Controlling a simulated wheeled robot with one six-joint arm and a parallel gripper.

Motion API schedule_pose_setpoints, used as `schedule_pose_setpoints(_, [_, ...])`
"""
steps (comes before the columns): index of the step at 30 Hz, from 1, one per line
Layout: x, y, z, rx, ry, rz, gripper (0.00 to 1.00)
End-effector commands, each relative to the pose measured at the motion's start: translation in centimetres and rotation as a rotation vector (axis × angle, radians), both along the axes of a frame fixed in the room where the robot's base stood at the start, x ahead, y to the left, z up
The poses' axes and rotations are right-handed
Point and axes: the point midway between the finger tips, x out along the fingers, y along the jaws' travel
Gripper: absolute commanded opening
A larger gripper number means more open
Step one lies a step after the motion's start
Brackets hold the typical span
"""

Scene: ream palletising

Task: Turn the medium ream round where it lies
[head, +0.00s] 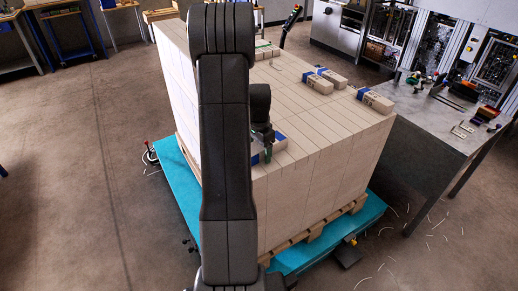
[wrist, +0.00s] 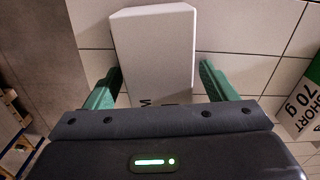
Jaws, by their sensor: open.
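A pale ream (wrist: 155,45) lies in the wrist view with its near end between my gripper's green fingers (wrist: 160,82). Dark print, seemingly an "M", shows at its near end, mostly hidden by the gripper body. My gripper is open, with a finger on each side and a narrow gap at the right one. In the head view my gripper (head: 266,150) is low over the stack's near left part, beside a blue-marked ream (head: 280,141) largely hidden by my arm. I cannot tell whether the fingers touch the ream.
A ream marked "SHORT 70 g" (wrist: 301,108) lies to the right in the wrist view. In the head view, blue-marked reams (head: 318,85) (head: 375,100) lie farther across the tiled stack top (head: 315,125). A grey table (head: 440,130) stands right of the stack.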

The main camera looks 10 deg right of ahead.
Motion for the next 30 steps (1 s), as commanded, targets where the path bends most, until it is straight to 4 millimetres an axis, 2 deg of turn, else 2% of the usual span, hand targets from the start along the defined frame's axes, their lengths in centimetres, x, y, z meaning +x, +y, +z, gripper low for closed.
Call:
schedule_pose_setpoints(2, [0.0,0.0,0.0,0.0,0.0,0.0,0.78])
schedule_pose_setpoints(12, [0.0,0.0,0.1,0.0,-0.001,0.0,0.13])
schedule_pose_setpoints(20, [0.1,0.0,0.4,0.0,-0.001,-0.008,0.13])
schedule_pose_setpoints(25, [1.0,-0.3,0.4,0.0,-0.001,-0.102,0.13])
schedule_pose_setpoints(30, [1.1,-0.3,0.4,0.0,-0.001,-0.12,0.13])
